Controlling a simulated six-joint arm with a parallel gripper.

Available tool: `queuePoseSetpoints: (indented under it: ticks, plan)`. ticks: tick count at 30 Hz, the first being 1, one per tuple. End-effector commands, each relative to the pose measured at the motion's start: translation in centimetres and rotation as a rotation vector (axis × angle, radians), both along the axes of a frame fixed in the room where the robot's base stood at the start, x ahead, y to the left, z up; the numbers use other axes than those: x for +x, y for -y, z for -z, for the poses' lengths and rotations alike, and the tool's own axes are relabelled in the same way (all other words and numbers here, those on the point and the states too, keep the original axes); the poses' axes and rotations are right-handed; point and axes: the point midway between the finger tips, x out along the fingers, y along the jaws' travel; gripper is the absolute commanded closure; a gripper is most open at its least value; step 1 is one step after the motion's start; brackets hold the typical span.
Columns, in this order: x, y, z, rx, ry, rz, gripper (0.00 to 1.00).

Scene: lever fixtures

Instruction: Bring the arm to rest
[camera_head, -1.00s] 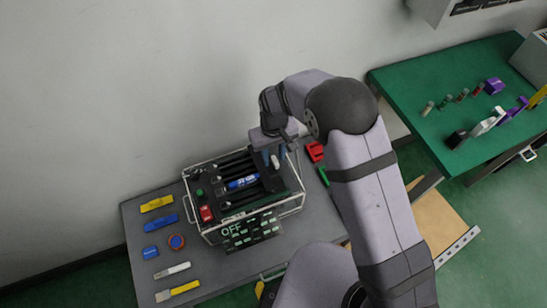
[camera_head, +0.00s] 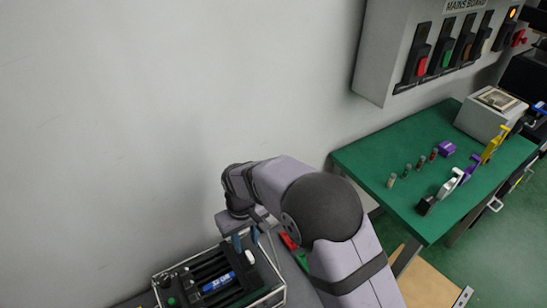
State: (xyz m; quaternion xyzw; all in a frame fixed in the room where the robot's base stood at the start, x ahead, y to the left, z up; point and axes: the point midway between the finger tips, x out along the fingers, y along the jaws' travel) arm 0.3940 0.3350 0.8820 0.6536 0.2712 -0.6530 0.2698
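My arm (camera_head: 320,208) reaches in from the bottom right and bends over the grey bench. My gripper (camera_head: 246,239) points down above the lever box (camera_head: 215,283). Its two bluish fingertips show apart, with a gap between them. A pale lever tip (camera_head: 250,257) shows just below the fingers; I cannot tell whether they touch it. The box has a clear frame, black slots and a blue labelled part (camera_head: 218,283). Its lower part is cut off by the picture's bottom edge.
A red item (camera_head: 288,241) lies on the bench behind my arm. A green table (camera_head: 400,205) at the right holds small cylinders, purple parts and clamps. A mains board (camera_head: 385,70) with several levers hangs on the wall above it. The wall at left is bare.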

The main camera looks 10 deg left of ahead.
Motion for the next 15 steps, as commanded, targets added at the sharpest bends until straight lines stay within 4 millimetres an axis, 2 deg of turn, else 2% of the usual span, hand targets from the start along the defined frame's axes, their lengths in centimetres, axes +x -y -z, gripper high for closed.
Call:
queuePoseSetpoints:
  ticks: [2,5,7,10,14,15]
  plan:
    - [0.3,-0.3,0.0,0.012,0.012,0.0,0.69]
    - [-1.0,1.0,1.3,-0.013,-0.011,-0.001,0.69]
    - [-2.5,2.5,2.5,-0.044,-0.042,-0.001,0.69]
    - [-5.6,5.7,4.3,-0.103,-0.102,-0.002,0.69]
    - [-9.5,10.5,4.0,-0.157,-0.157,0.015,0.69]
    - [-10.4,12.3,3.5,-0.167,-0.17,0.036,0.69]
